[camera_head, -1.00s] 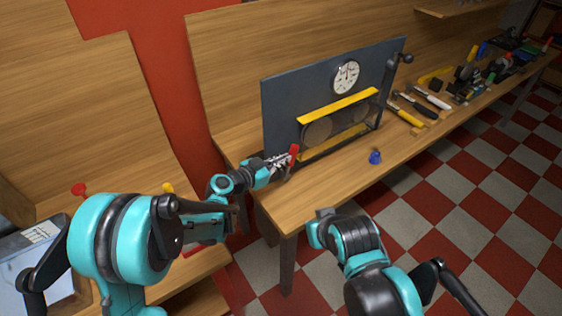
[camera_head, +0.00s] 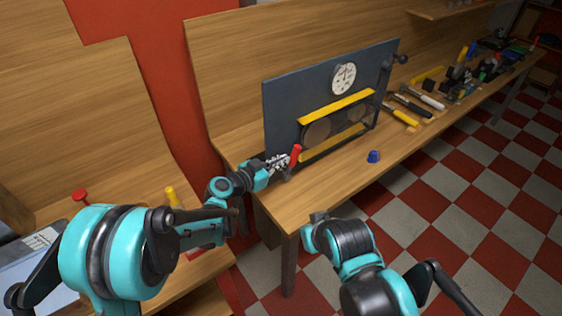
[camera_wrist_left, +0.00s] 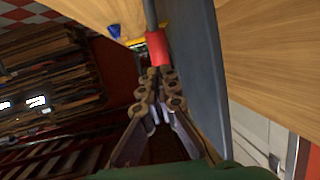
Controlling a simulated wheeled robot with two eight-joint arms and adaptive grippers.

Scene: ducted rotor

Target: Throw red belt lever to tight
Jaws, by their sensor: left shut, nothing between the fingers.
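The red belt lever (camera_head: 295,156) stands at the lower left corner of the grey panel (camera_head: 283,108), its red grip tilted slightly to the right. My left gripper (camera_head: 283,162) is shut and empty, its fingertips right beside the red grip. In the left wrist view the red grip (camera_wrist_left: 158,48) is just beyond the shut fingertips (camera_wrist_left: 158,72); I cannot tell whether they touch. The panel carries a round dial (camera_head: 344,79), yellow bars (camera_head: 337,106) and dark wheels behind them. My right arm shows at the lower middle, but its fingers are not in view.
A blue knob-like piece (camera_head: 373,156) sits on the wooden bench (camera_head: 330,185) in front of the panel. Hand tools (camera_head: 412,105) lie to the panel's right. A crank (camera_head: 388,66) is on the panel's right edge. The bench front is mostly clear.

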